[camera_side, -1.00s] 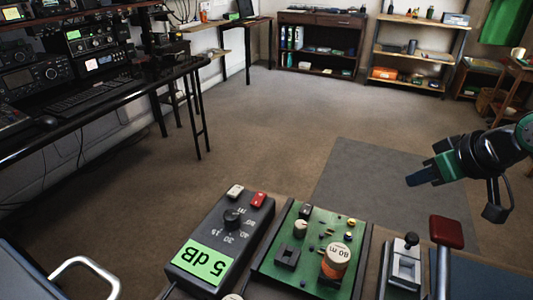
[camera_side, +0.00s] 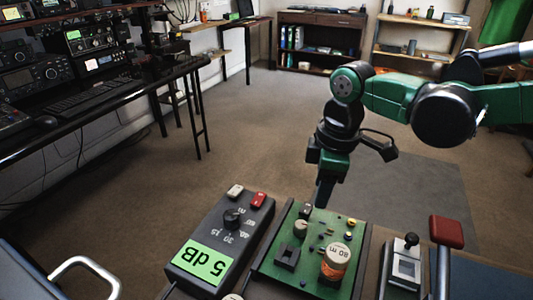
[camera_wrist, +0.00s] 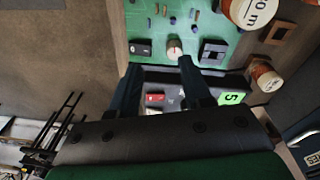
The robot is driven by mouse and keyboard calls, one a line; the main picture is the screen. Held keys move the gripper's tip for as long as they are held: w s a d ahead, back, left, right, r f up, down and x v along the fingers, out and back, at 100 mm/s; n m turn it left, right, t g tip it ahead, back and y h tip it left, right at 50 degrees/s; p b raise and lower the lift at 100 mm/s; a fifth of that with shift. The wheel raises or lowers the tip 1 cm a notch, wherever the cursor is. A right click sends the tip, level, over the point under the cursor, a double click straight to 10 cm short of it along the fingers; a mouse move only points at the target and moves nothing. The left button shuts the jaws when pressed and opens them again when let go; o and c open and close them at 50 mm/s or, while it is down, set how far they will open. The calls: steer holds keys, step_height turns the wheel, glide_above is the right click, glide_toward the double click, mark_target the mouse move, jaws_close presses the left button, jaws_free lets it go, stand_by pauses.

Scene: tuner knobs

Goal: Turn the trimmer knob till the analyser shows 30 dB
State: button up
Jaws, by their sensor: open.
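The analyser (camera_side: 222,240) is a dark box whose green display (camera_side: 203,262) reads 5 dB, upside down in the side view. Beside it is a green circuit board (camera_side: 285,232). A small pale round knob, which looks like the trimmer knob (camera_side: 301,228), stands on the board; in the wrist view it (camera_wrist: 174,48) shows a red mark. My gripper (camera_side: 325,195) points down above the far edge of the board. In the wrist view my gripper (camera_wrist: 160,62) is open and empty, its fingers apart just short of the knob. I see no contact with the knob.
A coil labelled 80 m (camera_side: 336,262) stands near the board's right side, with a dark square part (camera_side: 290,254) to its left. The analyser has a black dial (camera_side: 232,218) and a red button (camera_side: 258,199). A red-topped lever (camera_side: 446,232) stands at the right.

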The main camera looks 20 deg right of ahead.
mark_target(301, 223)
steer(key=shift+w+a+f+n+g, duration=0.1)
steer(key=shift+a+f+n+g, duration=0.1)
steer(key=shift+a+f+n, duration=0.35)
steer(key=shift+a+f+n+g, duration=0.25)
steer(key=shift+a+n, duration=0.2)
steer(key=shift+a, duration=0.25)
steer(key=shift+a+f, duration=0.15)
steer(key=shift+f, duration=2.8)
jaws_close()
